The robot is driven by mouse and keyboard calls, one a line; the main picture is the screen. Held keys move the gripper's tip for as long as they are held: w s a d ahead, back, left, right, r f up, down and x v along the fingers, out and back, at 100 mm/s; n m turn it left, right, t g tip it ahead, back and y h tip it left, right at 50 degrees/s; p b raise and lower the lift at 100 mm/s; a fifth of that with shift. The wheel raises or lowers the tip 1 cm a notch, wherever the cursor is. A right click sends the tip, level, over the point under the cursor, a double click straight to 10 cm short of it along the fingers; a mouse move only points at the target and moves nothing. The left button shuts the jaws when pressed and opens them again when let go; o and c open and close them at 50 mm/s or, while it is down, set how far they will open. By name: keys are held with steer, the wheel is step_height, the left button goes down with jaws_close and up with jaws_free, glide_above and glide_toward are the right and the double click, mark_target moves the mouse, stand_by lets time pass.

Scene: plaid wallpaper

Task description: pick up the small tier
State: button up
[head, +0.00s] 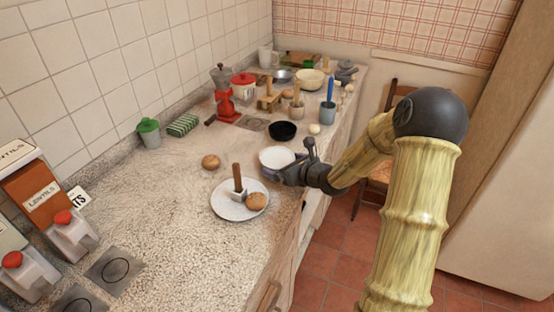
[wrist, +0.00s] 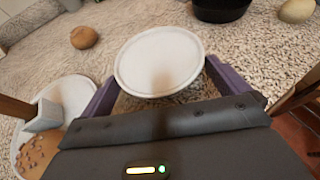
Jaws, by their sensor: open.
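A round white piece with a flat, thin-rimmed top (head: 277,157) sits by the counter's front edge; I take it for the small tier. It fills the upper middle of the wrist view (wrist: 160,60). My gripper (head: 280,171) is low at its near right side. In the wrist view the purple fingers (wrist: 162,90) are spread, one to each side of the white piece's near part. The jaws are open and nothing is clamped. The piece's underside is hidden, and I cannot tell whether a finger touches it.
A black bowl (head: 282,131) and a pale egg-like object (head: 314,128) stand just beyond.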

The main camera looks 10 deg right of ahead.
steer(key=shift+x, duration=1.25)
steer(key=shift+r, duration=0.1)
steer(key=c, duration=1.9)
